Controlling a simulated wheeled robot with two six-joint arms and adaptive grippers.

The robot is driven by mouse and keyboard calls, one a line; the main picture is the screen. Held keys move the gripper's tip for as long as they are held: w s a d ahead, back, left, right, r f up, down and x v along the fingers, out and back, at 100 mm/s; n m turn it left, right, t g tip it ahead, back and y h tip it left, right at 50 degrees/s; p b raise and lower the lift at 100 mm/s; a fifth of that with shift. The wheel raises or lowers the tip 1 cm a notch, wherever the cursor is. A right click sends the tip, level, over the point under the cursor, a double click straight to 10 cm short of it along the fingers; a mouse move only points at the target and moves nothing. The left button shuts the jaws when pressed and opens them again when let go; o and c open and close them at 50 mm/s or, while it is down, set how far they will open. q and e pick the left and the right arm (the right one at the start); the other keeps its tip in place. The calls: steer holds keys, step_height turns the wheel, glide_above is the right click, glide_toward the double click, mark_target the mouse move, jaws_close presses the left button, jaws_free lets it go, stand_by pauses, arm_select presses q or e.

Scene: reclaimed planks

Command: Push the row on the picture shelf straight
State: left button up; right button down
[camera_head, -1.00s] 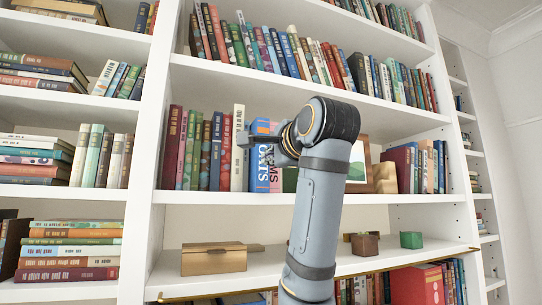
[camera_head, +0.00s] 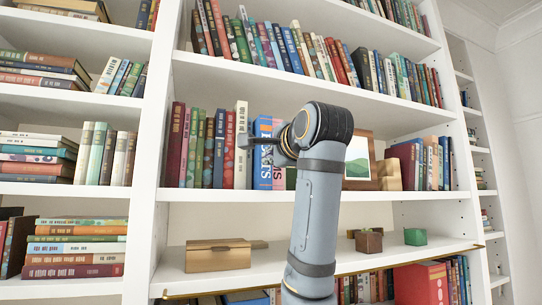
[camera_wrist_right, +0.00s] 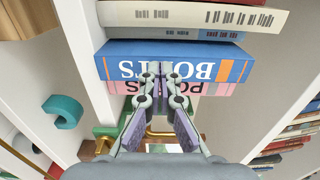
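The picture shelf (camera_head: 330,197) holds a row of upright books, with a framed landscape picture (camera_head: 357,158) to their right. A thick blue book (camera_head: 263,165) with large white letters stands near the row's right end; in the right wrist view its spine (camera_wrist_right: 120,66) sits forward of its neighbours. A pink book (camera_wrist_right: 218,89) is beside it, as is a cream book (camera_head: 241,150) nearby. My right gripper (camera_wrist_right: 160,70) is shut and empty, its tips in front of the blue spine; I cannot tell whether they touch. My left gripper is not in view.
A wooden box (camera_head: 217,256), a brown box (camera_head: 368,242) and a green box (camera_head: 415,237) stand on the shelf below. Wooden blocks (camera_head: 389,172) and more books (camera_head: 432,163) are right of the picture. A brass rail (camera_head: 330,274) runs along the lower shelf's front.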

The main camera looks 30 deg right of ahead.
steer(key=shift+w, duration=0.25)
steer(key=shift+w+d, duration=0.15)
steer(key=shift+w, duration=0.2)
steer(key=shift+p+x, duration=0.5)
steer(key=shift+x, duration=0.6)
steer(key=shift+s+f, duration=0.1)
steer(key=b+v, duration=0.1)
steer(key=v, duration=0.2)
steer(key=shift+s+b, duration=0.4)
steer(key=shift+w, duration=0.1)
